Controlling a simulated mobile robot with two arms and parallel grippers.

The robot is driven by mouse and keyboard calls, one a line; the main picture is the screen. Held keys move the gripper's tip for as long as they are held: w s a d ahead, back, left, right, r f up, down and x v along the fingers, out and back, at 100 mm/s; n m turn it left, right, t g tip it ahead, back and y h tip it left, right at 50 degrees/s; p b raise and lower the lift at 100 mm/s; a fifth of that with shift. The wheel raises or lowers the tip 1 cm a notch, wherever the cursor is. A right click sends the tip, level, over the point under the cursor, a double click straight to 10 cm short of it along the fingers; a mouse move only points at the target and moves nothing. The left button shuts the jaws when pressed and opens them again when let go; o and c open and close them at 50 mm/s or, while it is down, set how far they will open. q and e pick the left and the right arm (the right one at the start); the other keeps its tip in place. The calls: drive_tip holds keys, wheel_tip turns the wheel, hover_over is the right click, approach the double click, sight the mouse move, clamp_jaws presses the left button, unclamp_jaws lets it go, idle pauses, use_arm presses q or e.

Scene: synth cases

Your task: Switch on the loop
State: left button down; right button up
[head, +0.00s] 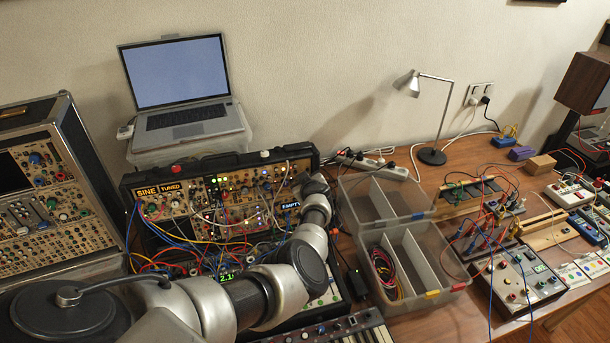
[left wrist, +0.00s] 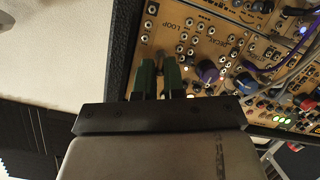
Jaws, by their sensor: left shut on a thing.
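The synth case (head: 215,160) stands below the laptop, its panel full of knobs, jacks and patch cables. My left arm reaches across it to its right end, and the arm hides the gripper there in the head view. In the left wrist view a tan module panel (left wrist: 212,38) carries the printed word LOOP. My left gripper (left wrist: 159,68) has its two green-padded fingers at this panel, just below and left of that word. They are shut on a small part, apparently the loop switch, which the fingers mostly hide. The switch's position cannot be seen. My right gripper is not in view.
A laptop (head: 185,90) stands on a clear box behind the case. Clear bins (head: 425,290) with cables stand to the right, with a desk lamp (head: 432,155) behind. Patch cables hang over the case's left part. Another synth case (head: 45,190) stands at far left.

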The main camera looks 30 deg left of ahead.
use_arm(q)
drive_tip(key=shift+r+g+h, duration=0.1)
drive_tip(key=shift+g+h, duration=0.3)
drive_tip(key=shift+h, duration=0.1)
drive_tip(key=c, duration=1.5)
unclamp_jaws()
drive_tip(key=shift+w, duration=0.1)
